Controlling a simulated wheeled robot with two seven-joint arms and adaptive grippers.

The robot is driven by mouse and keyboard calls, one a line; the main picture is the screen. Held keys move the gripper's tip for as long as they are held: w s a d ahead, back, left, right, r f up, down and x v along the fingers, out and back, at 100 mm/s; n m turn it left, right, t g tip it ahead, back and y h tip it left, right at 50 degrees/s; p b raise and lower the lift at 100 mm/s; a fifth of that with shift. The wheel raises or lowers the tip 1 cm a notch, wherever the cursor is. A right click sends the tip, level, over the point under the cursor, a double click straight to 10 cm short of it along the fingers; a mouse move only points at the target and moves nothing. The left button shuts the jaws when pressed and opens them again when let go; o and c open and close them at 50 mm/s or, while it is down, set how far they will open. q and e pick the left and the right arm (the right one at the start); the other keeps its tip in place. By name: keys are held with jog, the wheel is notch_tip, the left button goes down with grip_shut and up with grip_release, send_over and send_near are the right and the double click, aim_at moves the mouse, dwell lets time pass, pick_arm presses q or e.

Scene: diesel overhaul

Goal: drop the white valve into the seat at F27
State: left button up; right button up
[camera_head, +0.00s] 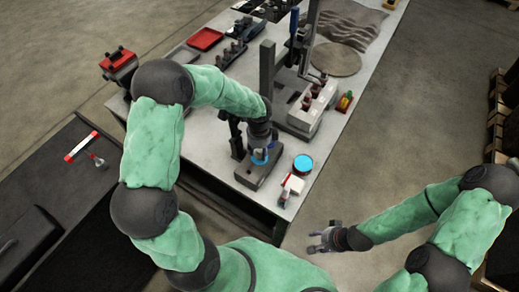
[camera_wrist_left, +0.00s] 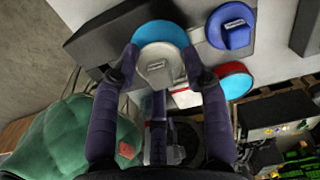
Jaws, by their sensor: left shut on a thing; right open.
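My left gripper (camera_head: 260,152) is low over a dark grey block (camera_head: 250,178) at the table's near end. In the left wrist view its fingers (camera_wrist_left: 160,68) are shut on a pale, whitish round piece (camera_wrist_left: 158,72) with a small dark label, which looks like the white valve. A blue disc (camera_wrist_left: 160,34) shows just beyond it. Whether the piece touches a seat is hidden, and I cannot read the marking F27. My right gripper (camera_head: 322,240) is open and empty, beyond the table's near right edge.
A round blue-topped item (camera_head: 303,163) and a red-and-white item (camera_head: 291,188) stand right of the block. A light grey block with dark pegs (camera_head: 312,105) and a dark upright post (camera_head: 267,70) stand behind. Red tray (camera_head: 205,39) lies at the far left.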

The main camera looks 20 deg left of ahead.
pick_arm(q)
jog(key=shift+f+b, duration=0.6)
jog(key=shift+f, duration=0.5)
dwell(0.6)
jog(key=o, duration=1.7)
jog(key=shift+r, duration=0.1)
jog(key=shift+r+p, duration=3.25)
jog(key=shift+r, duration=0.7)
